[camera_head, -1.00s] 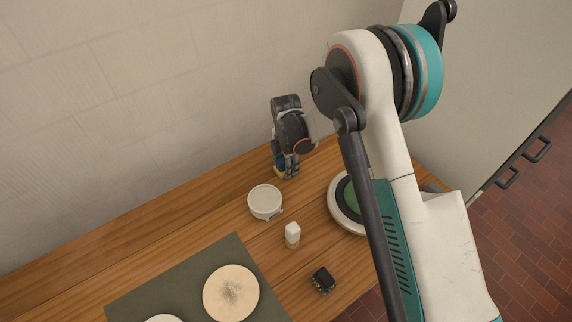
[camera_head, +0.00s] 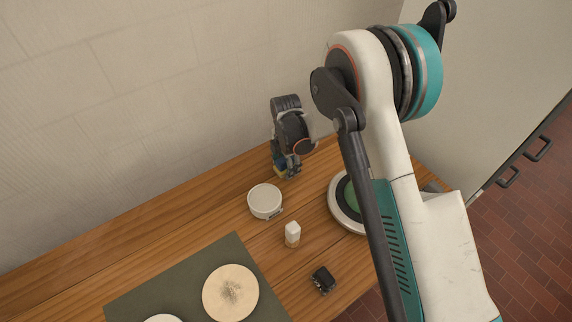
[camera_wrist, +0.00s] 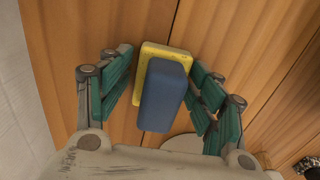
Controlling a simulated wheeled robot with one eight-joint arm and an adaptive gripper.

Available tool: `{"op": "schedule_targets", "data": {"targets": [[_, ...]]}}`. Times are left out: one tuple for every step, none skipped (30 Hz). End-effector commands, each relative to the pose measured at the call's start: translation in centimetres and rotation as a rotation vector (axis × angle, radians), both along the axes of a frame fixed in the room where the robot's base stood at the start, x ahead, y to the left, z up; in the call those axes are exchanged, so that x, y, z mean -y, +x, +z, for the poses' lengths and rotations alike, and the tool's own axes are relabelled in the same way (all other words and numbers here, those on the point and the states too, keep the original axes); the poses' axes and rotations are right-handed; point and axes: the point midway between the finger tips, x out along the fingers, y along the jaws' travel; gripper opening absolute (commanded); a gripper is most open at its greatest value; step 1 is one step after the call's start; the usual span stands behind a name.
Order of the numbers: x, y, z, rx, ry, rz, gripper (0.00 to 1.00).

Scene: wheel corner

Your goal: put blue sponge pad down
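The sponge pad (camera_wrist: 163,95) has a blue block over a yellow layer. In the wrist view it lies between the fingers of my gripper (camera_wrist: 161,65), over the wooden table. The teal-lined fingers stand open, with a narrow gap on each side of the pad. In the head view my gripper (camera_head: 287,170) is low over the table near the wall, and a small blue and yellow part of the pad (camera_head: 279,168) shows beside the fingers. The pad appears to rest on the wood, but its underside is hidden.
A white round container (camera_head: 265,201) stands in front of the gripper. A green mat (camera_head: 165,283) bears a tan disc (camera_head: 231,292). The wall (camera_head: 150,90) is close behind.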

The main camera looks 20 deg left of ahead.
Motion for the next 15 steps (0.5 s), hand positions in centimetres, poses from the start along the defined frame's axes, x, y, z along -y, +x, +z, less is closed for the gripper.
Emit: {"op": "schedule_targets", "data": {"targets": [[0.0,0.0,0.6,0.000,0.000,0.000,0.61],[0.0,0.0,1.0,0.000,0.000,0.000,0.61],[0.0,0.0,1.7,0.000,0.000,0.000,0.61],[0.0,0.0,2.4,0.000,0.000,0.000,0.61],[0.0,0.0,3.0,0.000,0.000,0.000,0.61],[0.0,0.0,3.9,0.000,0.000,0.000,0.61],[0.0,0.0,4.6,0.000,0.000,0.000,0.61],[0.0,0.0,5.2,0.000,0.000,0.000,0.61],[0.0,0.0,6.2,0.000,0.000,0.000,0.61],[0.0,0.0,6.8,0.000,0.000,0.000,0.61],[0.0,0.0,7.4,0.000,0.000,0.000,0.61],[0.0,0.0,8.3,0.000,0.000,0.000,0.61],[0.0,0.0,8.8,0.000,0.000,0.000,0.61],[0.0,0.0,9.3,0.000,0.000,0.000,0.61],[0.0,0.0,10.0,0.000,0.000,0.000,0.61]]}}
